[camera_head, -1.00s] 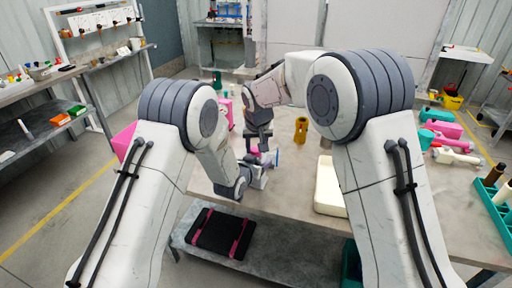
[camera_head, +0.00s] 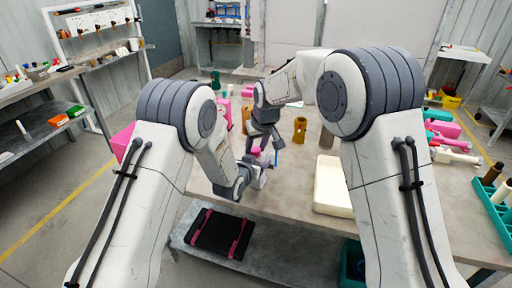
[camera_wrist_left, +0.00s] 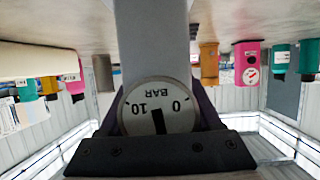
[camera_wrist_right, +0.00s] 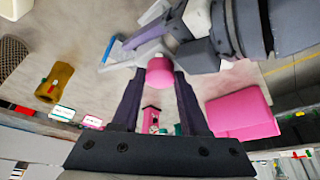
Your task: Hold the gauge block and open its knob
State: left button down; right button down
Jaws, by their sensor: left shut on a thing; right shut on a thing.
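The gauge block (camera_wrist_left: 155,30) is grey, with a round white dial (camera_wrist_left: 158,106) marked 0, 10 and BAR, upside down in the left wrist view. My left gripper (camera_head: 254,168) is shut on the block at the table's near edge. In the right wrist view, a round pink knob (camera_wrist_right: 160,72) sits between the fingertips of my right gripper (camera_wrist_right: 162,78), which is shut on it. The block shows as a pale shape (camera_wrist_right: 140,52) beyond the knob, with a thin blue piece (camera_wrist_right: 108,48) beside it. In the head view my right gripper (camera_head: 262,140) hides most of the knob.
A yellow-brown fitting (camera_head: 300,130) and a cream tray (camera_head: 328,196) stand to the right on the table. A large pink block (camera_wrist_right: 240,112) lies close to my right gripper. Teal and pink parts (camera_head: 440,130) lie at the far right.

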jog(key=shift+c, duration=2)
grip_release()
jog(key=v, duration=1.2)
jog(key=shift+s, duration=0.1)
